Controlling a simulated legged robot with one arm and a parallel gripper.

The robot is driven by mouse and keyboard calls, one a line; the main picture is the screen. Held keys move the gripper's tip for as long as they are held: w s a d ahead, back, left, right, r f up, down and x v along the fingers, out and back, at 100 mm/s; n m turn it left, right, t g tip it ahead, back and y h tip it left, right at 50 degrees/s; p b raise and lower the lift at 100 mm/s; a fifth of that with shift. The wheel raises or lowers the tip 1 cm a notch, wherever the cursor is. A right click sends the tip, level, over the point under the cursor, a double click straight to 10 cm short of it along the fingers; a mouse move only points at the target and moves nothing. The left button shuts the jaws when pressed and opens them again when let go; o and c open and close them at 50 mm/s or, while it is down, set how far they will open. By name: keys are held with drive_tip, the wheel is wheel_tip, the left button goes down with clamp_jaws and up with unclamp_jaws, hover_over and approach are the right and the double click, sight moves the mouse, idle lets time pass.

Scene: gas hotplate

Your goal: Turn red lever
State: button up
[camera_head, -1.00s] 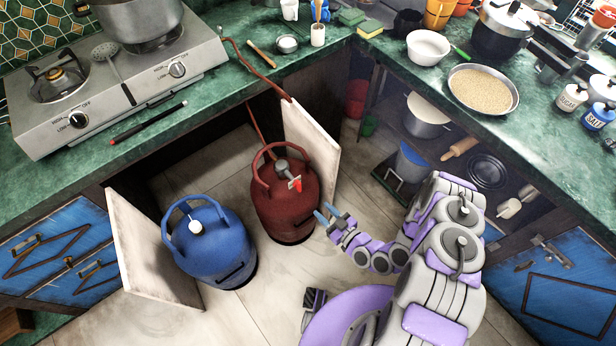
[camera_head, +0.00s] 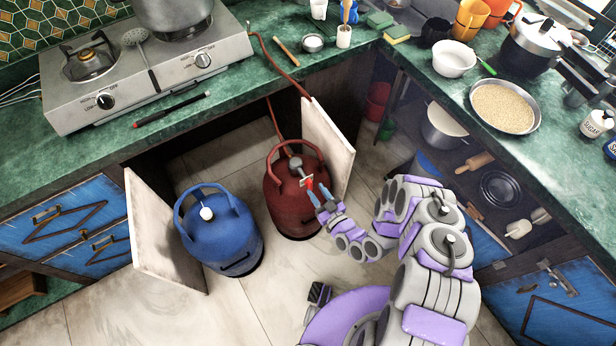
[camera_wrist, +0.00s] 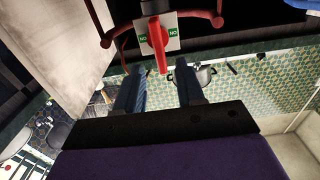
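The red lever (camera_wrist: 158,45) sits on a white plate (camera_wrist: 173,22) with green "NO" labels in the wrist view. It points toward my gripper. In the head view the lever (camera_head: 309,183) is on the valve atop the red gas cylinder (camera_head: 288,208). My gripper (camera_wrist: 162,75) is open, its two blue fingers apart, with the lever's tip showing in the gap between them. I cannot tell whether a finger touches it. In the head view my gripper (camera_head: 318,191) is right beside the lever, and the fingertips are small there.
A blue cylinder (camera_head: 222,235) stands left of the red one. Open cabinet doors flank the pair, one at left (camera_head: 160,240) and one at right (camera_head: 328,150). A hose (camera_head: 277,65) runs up to the stove (camera_head: 150,70).

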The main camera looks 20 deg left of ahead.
sight(312, 185)
drive_tip(key=x, duration=0.7)
drive_tip(key=shift+d, duration=0.1)
drive_tip(key=shift+c, duration=0.3)
clamp_jaws()
